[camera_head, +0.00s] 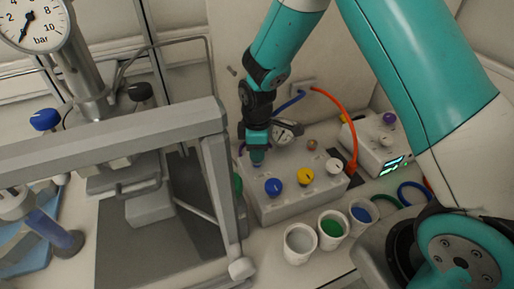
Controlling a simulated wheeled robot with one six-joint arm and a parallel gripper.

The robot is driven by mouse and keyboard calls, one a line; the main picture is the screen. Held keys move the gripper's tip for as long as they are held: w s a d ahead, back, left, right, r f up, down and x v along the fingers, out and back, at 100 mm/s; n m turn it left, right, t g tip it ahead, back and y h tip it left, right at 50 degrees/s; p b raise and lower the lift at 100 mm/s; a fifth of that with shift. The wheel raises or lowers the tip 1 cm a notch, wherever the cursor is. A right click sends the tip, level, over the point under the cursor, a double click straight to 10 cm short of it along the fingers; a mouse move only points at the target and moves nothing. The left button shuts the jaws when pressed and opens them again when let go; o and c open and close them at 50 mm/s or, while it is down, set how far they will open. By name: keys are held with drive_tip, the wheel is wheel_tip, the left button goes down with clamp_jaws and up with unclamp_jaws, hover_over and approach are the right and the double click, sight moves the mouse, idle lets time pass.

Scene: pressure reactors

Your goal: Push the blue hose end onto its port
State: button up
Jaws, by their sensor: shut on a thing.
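My gripper (257,160) points down just above the back left part of a pale box (262,210) with coloured knobs on top. Its jaws are shut on the blue hose end, which is mostly hidden by the fingers. The blue hose (288,103) runs from a wall plate (303,86) down to the left and passes behind my wrist. The port under the gripper is hidden, so I cannot tell whether the hose end touches it.
Three cups (299,244) stand in front. A grey metal frame (110,140) stands close on the left.

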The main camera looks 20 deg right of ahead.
drive_tip(key=shift+f, duration=0.4)
drive_tip(key=o, duration=0.9)
drive_tip(key=shift+o, duration=0.2)
wheel_tip(320, 180, up, 17)
drive_tip(key=b, duration=0.2)
drive_tip(key=shift+r, duration=0.2)
drive_tip(key=s+a+r+m+y, duration=0.2)
drive_tip(key=s+m, duration=0.1)
drive_tip(key=s, duration=0.9)
drive_tip(key=s+a+r+m+y, duration=0.2)
drive_tip(key=s+m, duration=0.1)
drive_tip(key=s, duration=0.9)
drive_tip(key=shift+a+r+m, duration=0.3)
drive_tip(key=shift+a+r, duration=0.05)
drive_tip(key=shift+r, duration=0.05)
